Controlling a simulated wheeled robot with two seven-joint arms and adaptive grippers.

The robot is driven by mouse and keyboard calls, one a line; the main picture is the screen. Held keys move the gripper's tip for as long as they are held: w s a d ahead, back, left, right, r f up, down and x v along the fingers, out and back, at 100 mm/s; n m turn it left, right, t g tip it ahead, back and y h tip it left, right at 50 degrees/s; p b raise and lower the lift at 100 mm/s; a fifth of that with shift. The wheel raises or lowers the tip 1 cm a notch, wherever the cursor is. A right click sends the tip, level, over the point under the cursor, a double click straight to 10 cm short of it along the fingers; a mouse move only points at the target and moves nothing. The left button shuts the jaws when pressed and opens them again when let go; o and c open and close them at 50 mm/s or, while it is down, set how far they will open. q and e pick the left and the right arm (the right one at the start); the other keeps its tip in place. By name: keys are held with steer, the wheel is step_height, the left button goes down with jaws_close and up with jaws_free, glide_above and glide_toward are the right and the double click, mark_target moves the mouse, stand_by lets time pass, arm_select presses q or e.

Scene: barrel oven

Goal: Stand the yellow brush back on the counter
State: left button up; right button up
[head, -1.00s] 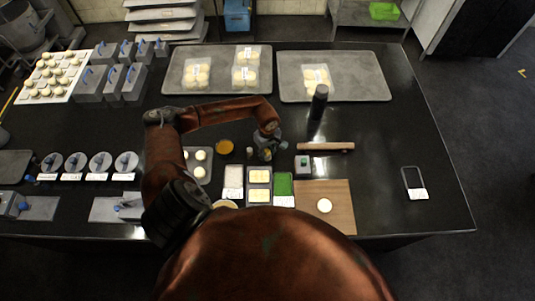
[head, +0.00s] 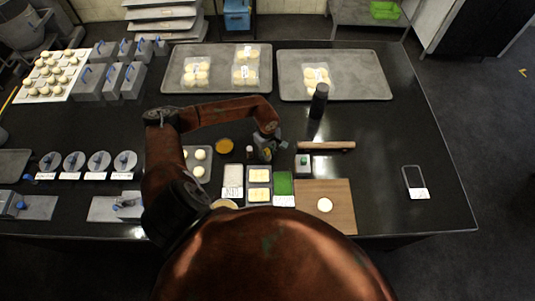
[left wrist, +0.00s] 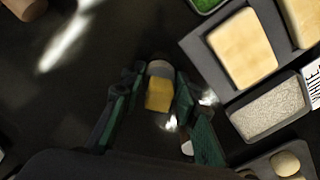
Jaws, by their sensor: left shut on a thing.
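The yellow brush (left wrist: 158,95) shows in the left wrist view as a small yellow block with a pale greyish end, between the two green-padded fingers. My left gripper (left wrist: 155,100) is shut on it. In the head view my left gripper (head: 267,150) points down over the middle of the black counter (head: 385,185), just behind the small trays. There the brush is hidden or too small to make out. I cannot tell whether its lower end touches the counter. My right gripper is not in view.
A tray with two yellow slabs (head: 259,175), a green tray (head: 283,184) and a small green-topped box (head: 303,161) are close by. A rolling pin (head: 328,146) and dark upright cylinder (head: 319,101) are right. The counter's right is mostly clear.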

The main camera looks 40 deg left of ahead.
arm_select(q)
steer(key=shift+f, duration=0.15)
steer(key=o, duration=1.2)
steer(key=shift+c, duration=0.2)
step_height(320, 180, up, 12)
